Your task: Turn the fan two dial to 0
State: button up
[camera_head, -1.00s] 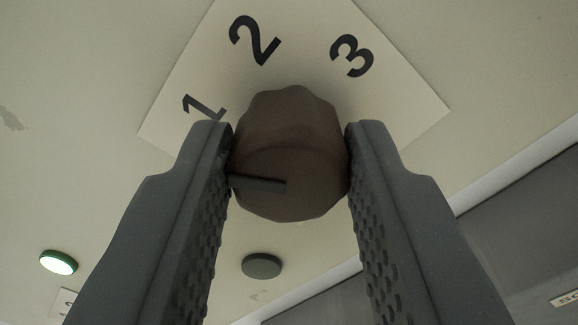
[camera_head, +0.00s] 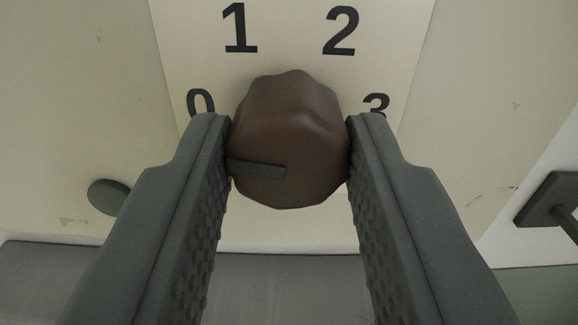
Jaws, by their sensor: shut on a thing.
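A brown, faceted dial knob (camera_head: 288,110) sits in the middle of the view in front of a pale label plate (camera_head: 290,40). The plate carries the numbers 0, 1, 2 and 3, with 0 at left and 3 at right, partly hidden by my fingers. A dark pointer bar (camera_head: 257,169) on the knob's face points left, toward the side with the 0. My gripper (camera_head: 289,135) is shut on the knob, one ridged finger on each side. No fan name is readable.
A dark round button (camera_head: 108,197) is on the panel at left, partly behind my finger. A dark fixture (camera_head: 550,200) sticks out at right. A grey surface (camera_head: 60,285) runs along the bottom.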

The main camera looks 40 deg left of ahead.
jog(key=shift+w+f+n, duration=0.15)
jog(key=shift+f+n, duration=0.05)
jog(key=shift+n, duration=0.5)
jog(key=shift+r+n, duration=0.2)
jog(key=shift+n, duration=0.1)
jog(key=o, duration=1)
jog(key=shift+c, duration=0.2)
jog(key=b+v, duration=0.2)
jog(key=v, duration=1.1)
jog(key=shift+s+d+b, duration=0.25)
jog(key=shift+s+b, duration=0.05)
jog(key=shift+s, duration=0.05)
